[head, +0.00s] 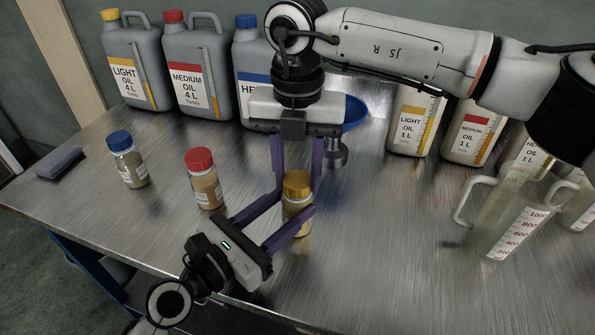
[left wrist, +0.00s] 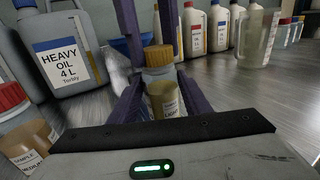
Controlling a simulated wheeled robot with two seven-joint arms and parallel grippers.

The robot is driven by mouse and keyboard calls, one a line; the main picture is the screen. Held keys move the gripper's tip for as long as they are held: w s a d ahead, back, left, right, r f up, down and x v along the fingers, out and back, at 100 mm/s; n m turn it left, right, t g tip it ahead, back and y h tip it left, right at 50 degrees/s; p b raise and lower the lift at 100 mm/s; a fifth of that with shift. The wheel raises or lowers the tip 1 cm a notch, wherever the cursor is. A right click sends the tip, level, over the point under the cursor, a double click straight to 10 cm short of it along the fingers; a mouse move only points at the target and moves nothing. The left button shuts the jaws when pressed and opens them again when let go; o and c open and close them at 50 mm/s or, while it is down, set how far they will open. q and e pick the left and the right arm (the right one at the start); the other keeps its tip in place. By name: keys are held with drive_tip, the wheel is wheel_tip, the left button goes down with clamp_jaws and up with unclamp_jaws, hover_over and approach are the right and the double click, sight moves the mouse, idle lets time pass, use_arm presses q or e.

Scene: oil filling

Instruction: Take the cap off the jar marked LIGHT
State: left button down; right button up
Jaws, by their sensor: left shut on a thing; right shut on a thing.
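The jar with the yellow cap (head: 297,217) stands near the table's front edge, with yellowish contents; its label shows partly in the left wrist view (left wrist: 166,100). Its yellow cap (head: 297,181) sits on top of the jar, also in the left wrist view (left wrist: 158,56). My left gripper (head: 294,208) comes in from the lower left and is shut on the jar's body. My right gripper (head: 298,187) points down from above, its purple fingers shut on the cap from either side. Whether the cap's thread is loosened cannot be told.
A red-capped jar (head: 204,180) and a blue-capped jar (head: 127,160) stand to the left. Large grey oil cans, including a light oil can (head: 138,65), line the back. A blue funnel (head: 354,112) is behind my right gripper. A measuring jug (head: 507,215) stands right.

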drive_tip(key=n, duration=0.6)
drive_tip(key=shift+n, duration=0.4)
drive_tip(key=n, duration=0.8)
drive_tip(key=shift+n, duration=0.3)
drive_tip(key=n, duration=0.4)
drive_tip(key=shift+r, duration=0.1)
drive_tip(key=n, duration=0.4)
drive_tip(key=shift+n, duration=0.3)
drive_tip(key=n, duration=0.8)
drive_tip(key=shift+n, duration=0.4)
drive_tip(key=n, duration=0.5)
drive_tip(key=shift+n, duration=0.4)
